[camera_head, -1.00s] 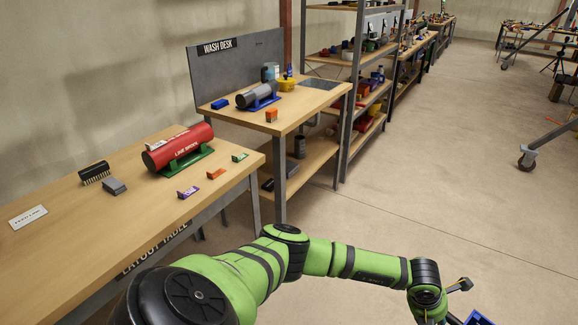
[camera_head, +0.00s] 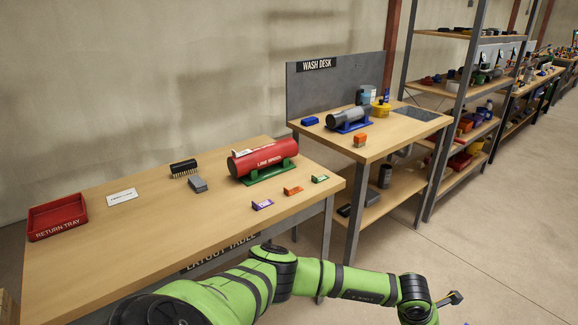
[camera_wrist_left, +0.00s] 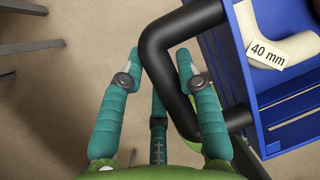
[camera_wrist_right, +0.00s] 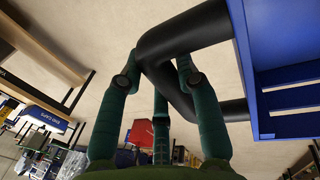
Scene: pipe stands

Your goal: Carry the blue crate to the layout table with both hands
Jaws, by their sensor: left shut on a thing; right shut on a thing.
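The blue crate (camera_wrist_left: 283,106) shows at the right of the left wrist view, with a cream pipe piece (camera_wrist_left: 288,42) labelled "40 mm" inside. My left gripper (camera_wrist_left: 180,65) is shut on the crate's black tubular handle. In the right wrist view the crate (camera_wrist_right: 288,45) is at the right edge. My right gripper (camera_wrist_right: 158,68) is shut on its other black handle. In the head view the layout table (camera_head: 130,260) stands at left with its top mostly bare toward the front. Crate and grippers are almost wholly outside the head view.
On the layout table are a red return tray (camera_head: 58,218), a white card (camera_head: 122,197), a black brush (camera_head: 184,168), a grey block (camera_head: 198,185), a red cylinder (camera_head: 262,158) on a green stand and small coloured blocks. The wash desk (camera_head: 405,130) and shelves (camera_head: 470,60) stand beyond.

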